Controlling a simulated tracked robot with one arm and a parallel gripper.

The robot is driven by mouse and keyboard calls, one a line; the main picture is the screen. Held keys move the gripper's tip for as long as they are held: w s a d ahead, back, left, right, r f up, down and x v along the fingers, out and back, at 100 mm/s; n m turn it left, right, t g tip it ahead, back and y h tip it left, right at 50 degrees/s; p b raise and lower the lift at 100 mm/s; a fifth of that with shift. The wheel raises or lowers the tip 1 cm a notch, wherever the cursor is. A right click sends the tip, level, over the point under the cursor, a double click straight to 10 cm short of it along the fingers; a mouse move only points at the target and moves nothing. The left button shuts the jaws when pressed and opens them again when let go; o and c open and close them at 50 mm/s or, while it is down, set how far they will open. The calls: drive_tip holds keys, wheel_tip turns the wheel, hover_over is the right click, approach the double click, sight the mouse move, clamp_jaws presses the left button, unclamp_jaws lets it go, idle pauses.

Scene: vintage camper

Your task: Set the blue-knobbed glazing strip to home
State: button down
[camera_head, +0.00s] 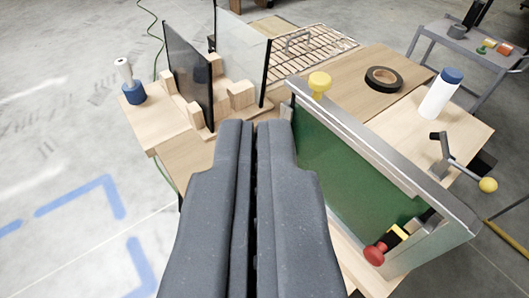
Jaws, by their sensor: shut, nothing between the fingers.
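My gripper (256,127) is shut and empty, pointing forward over the wooden bench, just left of the green panel in the picture. The green panel (345,165) stands tilted in a grey metal frame (385,168). A yellow knob (319,84) sits at the frame's upper left end. A red knob (376,253) sits near its lower right, beside a small yellow piece (398,234). I cannot make out a blue-knobbed strip on the frame; my gripper hides part of the panel's left side.
Dark and clear panes (188,82) stand in wooden slots (241,94). A blue and white tool (133,91) stands at left. Black tape (384,78), a blue-capped white bottle (437,98) and a yellow-ball lever (463,165) are at right. A grey cart (456,42) stands behind; floor at left is clear.

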drive_tip(key=w+a+f+n+g+p, duration=0.15)
drive_tip(key=w+f+p, duration=0.25)
drive_tip(key=w+p, duration=0.5)
drive_tip(key=w+a+f+n+g+h+p, duration=0.1)
drive_tip(key=w+f+n+g+p, duration=0.1)
drive_tip(key=f+p, duration=0.6)
drive_tip(key=w+a+f+n+g+h+p, duration=0.1)
drive_tip(key=w+f+g+p, duration=0.3)
drive_tip(key=f+p, duration=0.5)
drive_tip(key=shift+w+a+n+p, duration=0.15)
drive_tip(key=shift+a+n+p, duration=0.2)
drive_tip(key=shift+n+p, duration=0.4)
drive_tip(key=shift+w+f+g, duration=0.1)
drive_tip(key=shift+g, duration=0.15)
drive_tip(key=w+d+f+p, duration=0.1)
drive_tip(key=w+d+f, duration=0.3)
drive_tip(key=w+f, duration=0.3)
drive_tip(key=shift+w+d+f, duration=0.35)
drive_tip(key=shift+w+d, duration=0.05)
drive_tip(key=shift+w, duration=0.1)
drive_tip(key=shift+d, duration=0.1)
